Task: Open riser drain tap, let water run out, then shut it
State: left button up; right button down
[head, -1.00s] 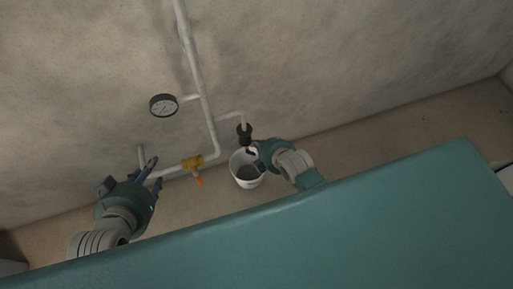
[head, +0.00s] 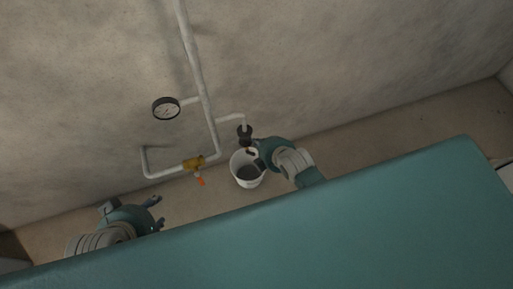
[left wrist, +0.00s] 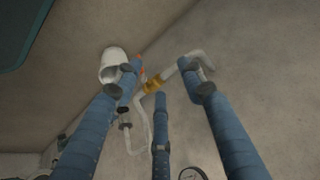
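A brass valve (head: 193,163) with an orange handle (head: 201,181) sits on the lower white pipe. A dark fitting (head: 244,132) hangs from a white side branch above a white bucket (head: 247,182). My left gripper (head: 158,212) is open and empty, left of and below the valve, apart from the pipe. The left wrist view shows its spread fingers, with the valve (left wrist: 153,83) and bucket (left wrist: 108,72) beyond; a finger partly covers the bucket. My right gripper (head: 254,157) is at the bucket's upper right rim, below the fitting; its finger opening and any contact are unclear.
A round gauge (head: 166,108) is on a stub from the white riser pipe (head: 199,70) along the wall. The lower pipe's left end turns up beside the wall (head: 60,110). A large teal surface (head: 350,230) fills the foreground.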

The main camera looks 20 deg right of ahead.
pick_arm(q)
jog(key=s+a+f+g+p, duration=0.1)
jog(key=s+f+g+p, duration=0.1)
jog(key=f, duration=0.3)
jog(key=shift+s+p, duration=0.75)
jog(key=shift+p, duration=0.1)
dwell(2.0)
